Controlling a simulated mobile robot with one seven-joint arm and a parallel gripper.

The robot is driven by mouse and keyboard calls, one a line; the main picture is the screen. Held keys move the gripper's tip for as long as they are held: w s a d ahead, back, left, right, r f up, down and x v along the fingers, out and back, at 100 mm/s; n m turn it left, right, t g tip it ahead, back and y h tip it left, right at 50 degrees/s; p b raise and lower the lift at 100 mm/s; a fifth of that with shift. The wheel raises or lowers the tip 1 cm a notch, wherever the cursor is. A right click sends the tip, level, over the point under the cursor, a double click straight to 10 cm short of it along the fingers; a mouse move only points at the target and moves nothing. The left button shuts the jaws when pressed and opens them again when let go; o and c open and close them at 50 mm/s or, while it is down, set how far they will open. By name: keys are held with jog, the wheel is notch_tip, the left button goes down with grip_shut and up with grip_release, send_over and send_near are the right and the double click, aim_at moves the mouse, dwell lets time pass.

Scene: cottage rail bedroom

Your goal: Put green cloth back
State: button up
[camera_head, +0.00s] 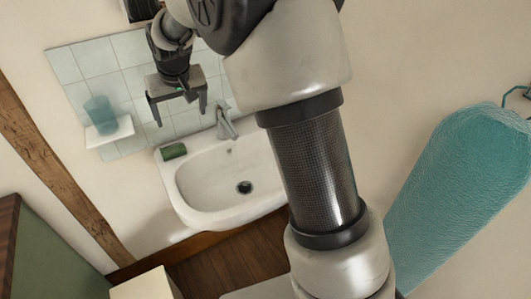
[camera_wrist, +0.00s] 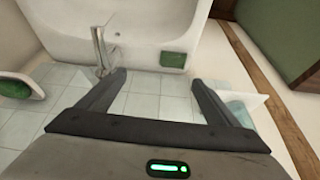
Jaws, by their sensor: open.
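A small dark green block-like piece (camera_head: 173,151), possibly the folded green cloth, lies on the left rim of the white sink (camera_head: 215,205). It also shows in the wrist view (camera_wrist: 173,59), lying on the sink rim beyond my fingers. Another green piece (camera_wrist: 14,88) sits in a white rounded holder at the left edge of the wrist view; I cannot tell which one is the cloth. My gripper (camera_head: 180,117) is open and empty, above and apart from the sink's back edge. In the wrist view its fingers (camera_wrist: 158,78) are spread over tiles.
A metal tap (camera_head: 226,123) stands at the sink's back. A teal cup (camera_head: 100,113) stands on a white corner shelf (camera_head: 112,134) left of my gripper, close to one finger in the wrist view. A large teal towel (camera_head: 460,185) hangs at right. My arm covers the middle.

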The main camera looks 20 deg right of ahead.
jog(key=s+d+r+m, duration=0.1)
jog(key=s+d+r, duration=0.45)
jog(key=s, duration=0.35)
jog(key=s+d+r, duration=0.5)
jog(key=s+r, duration=0.1)
jog(key=s, duration=0.4)
jog(key=s+d+f, duration=0.1)
jog(key=s+d, duration=0.1)
jog(key=s, duration=0.5)
jog(key=s+d+f, duration=0.1)
jog(key=s, duration=0.6)
jog(key=shift+s+d+m+t+h, duration=0.3)
jog(key=shift+d+m+t+h, duration=0.1)
